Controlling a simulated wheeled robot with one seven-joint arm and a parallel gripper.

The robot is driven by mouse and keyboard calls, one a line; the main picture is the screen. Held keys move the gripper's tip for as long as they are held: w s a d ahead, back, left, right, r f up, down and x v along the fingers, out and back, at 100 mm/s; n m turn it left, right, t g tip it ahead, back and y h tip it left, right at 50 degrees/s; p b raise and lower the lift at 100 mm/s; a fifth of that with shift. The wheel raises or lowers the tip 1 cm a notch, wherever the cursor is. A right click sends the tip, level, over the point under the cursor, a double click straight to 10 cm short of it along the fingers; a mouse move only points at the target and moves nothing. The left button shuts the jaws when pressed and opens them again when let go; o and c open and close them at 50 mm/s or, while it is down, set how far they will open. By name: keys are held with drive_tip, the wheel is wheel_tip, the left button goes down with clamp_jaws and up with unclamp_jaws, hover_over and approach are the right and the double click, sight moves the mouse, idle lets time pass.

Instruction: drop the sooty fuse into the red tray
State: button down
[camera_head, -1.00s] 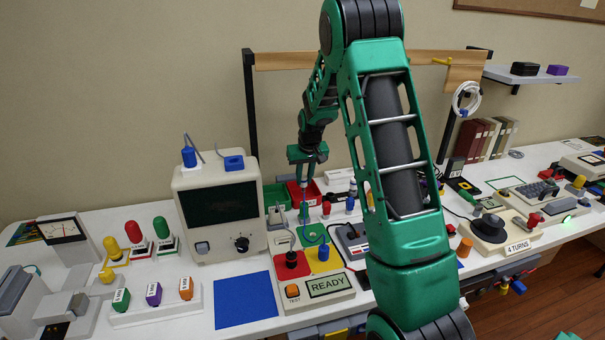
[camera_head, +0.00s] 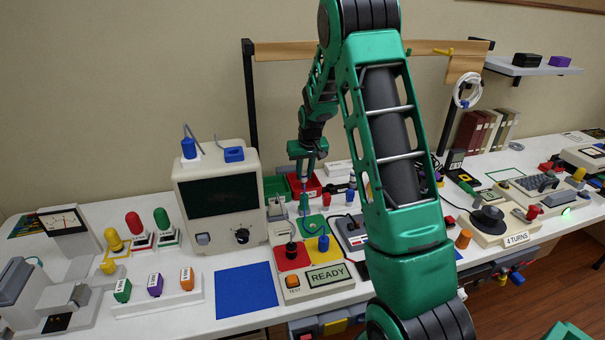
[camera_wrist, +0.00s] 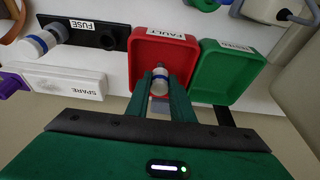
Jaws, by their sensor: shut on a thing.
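In the head view my gripper (camera_head: 305,182) points down in front of the red tray (camera_head: 315,187), and the fuse is too small to make out.
A green tray (camera_wrist: 225,72) stands right beside the red one in the wrist view. On the other side are a black FUSE holder (camera_wrist: 88,36) with another blue-banded fuse (camera_wrist: 45,42) and a white SPARE block (camera_wrist: 62,80). A monitor (camera_head: 218,205) stands left of my gripper.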

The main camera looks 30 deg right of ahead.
drive_tip(key=shift+f, duration=0.2)
drive_tip(key=c, duration=1.5)
unclamp_jaws()
drive_tip(key=shift+o, duration=0.2)
drive_tip(key=shift+r, duration=0.1)
drive_tip(key=v, duration=1)
drive_tip(key=shift+r, duration=0.25)
drive_tip(key=s+a+r+m+g, duration=0.1)
drive_tip(key=s+r, duration=0.2)
drive_tip(key=s, duration=0.8)
drive_tip(key=s+a+r+m+g, duration=0.1)
drive_tip(key=s+r, duration=0.3)
drive_tip(key=s, duration=0.7)
drive_tip(key=s+a+f, duration=0.1)
drive_tip(key=s+a, duration=0.1)
drive_tip(key=s, duration=0.8)
drive_tip(key=s+a+f+m+g+y, duration=0.1)
drive_tip(key=s+a, duration=0.2)
drive_tip(key=s, duration=0.7)
drive_tip(key=shift+s+a, duration=0.3)
drive_tip(key=shift+s, duration=0.1)
